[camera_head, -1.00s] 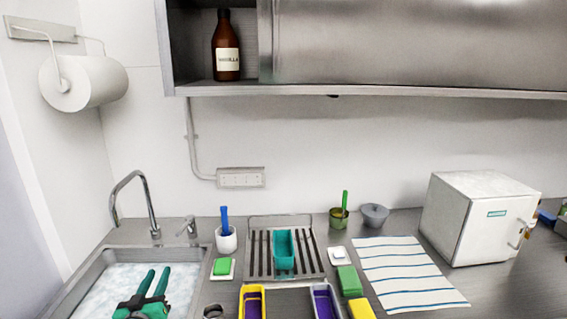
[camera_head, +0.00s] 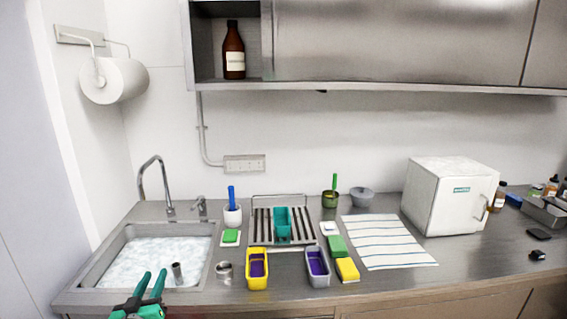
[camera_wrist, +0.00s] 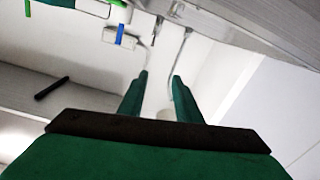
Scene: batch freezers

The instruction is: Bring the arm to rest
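My gripper (camera_head: 151,285) is at the lower left of the head view, in front of the sink's near edge. Its two green fingers are apart with nothing between them. In the wrist view my gripper (camera_wrist: 160,78) also shows its fingers spread and empty. The sink (camera_head: 112,283) is filled with foamy water, and a small grey cylinder (camera_head: 177,270) stands at its near right part.
The counter (camera_head: 385,285) holds a yellow container (camera_head: 257,283), a grey container (camera_head: 318,280), a rack with a teal container (camera_head: 283,222), sponges, a striped towel (camera_head: 388,243) and a white box-shaped appliance (camera_head: 436,200). A cabinet (camera_head: 400,45) hangs above.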

